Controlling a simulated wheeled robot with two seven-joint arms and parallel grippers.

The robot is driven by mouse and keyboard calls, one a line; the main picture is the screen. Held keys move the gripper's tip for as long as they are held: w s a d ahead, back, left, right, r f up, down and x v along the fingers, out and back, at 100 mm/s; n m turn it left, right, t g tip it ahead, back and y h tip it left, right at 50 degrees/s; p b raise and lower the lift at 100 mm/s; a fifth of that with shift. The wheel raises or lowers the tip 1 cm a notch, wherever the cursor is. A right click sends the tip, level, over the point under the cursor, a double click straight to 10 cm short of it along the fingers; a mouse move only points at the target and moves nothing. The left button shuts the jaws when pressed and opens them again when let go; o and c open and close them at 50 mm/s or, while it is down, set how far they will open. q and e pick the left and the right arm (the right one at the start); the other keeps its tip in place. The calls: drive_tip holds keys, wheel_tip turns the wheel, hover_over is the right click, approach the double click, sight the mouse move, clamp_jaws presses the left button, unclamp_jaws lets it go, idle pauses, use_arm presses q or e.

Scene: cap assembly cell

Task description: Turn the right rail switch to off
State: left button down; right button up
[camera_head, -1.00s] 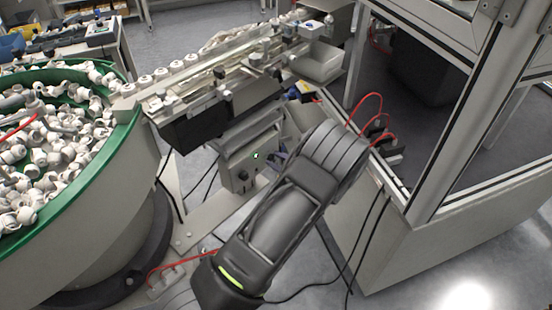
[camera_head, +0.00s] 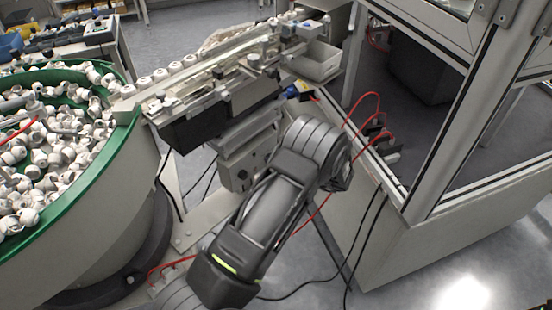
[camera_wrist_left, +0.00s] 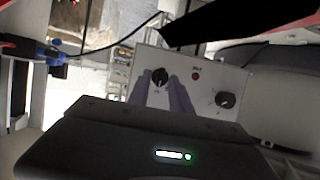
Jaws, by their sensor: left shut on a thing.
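The switch box (camera_head: 235,172) hangs under the rail, and one dark knob (camera_head: 242,174) shows on its face in the head view. My left arm covers the right part of the box and my left gripper there. In the left wrist view, the pale panel (camera_wrist_left: 213,112) carries two black knobs with a red lamp (camera_wrist_left: 195,76) between them. The fingers of my left gripper (camera_wrist_left: 160,82) are closed around one knob (camera_wrist_left: 160,75). The other knob (camera_wrist_left: 226,100) is free, to the right. The panel lettering is too small to read. My right gripper is out of view.
A green-rimmed bowl feeder (camera_head: 128,125) full of white parts stands left. The rail (camera_head: 215,85) runs above the box. A framed enclosure (camera_head: 440,150) stands right. Red and black cables (camera_head: 372,100) hang close to my arm.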

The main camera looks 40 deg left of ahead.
use_arm(q)
drive_tip(key=c, duration=1.2)
unclamp_jaws()
drive_tip(key=shift+o, duration=0.2)
drive_tip(key=shift+d, duration=0.1)
drive_tip(key=b+v, duration=0.1)
drive_tip(key=v, duration=0.6)
drive_tip(key=shift+d+r, duration=0.15)
drive_tip(key=shift+d, duration=0.15)
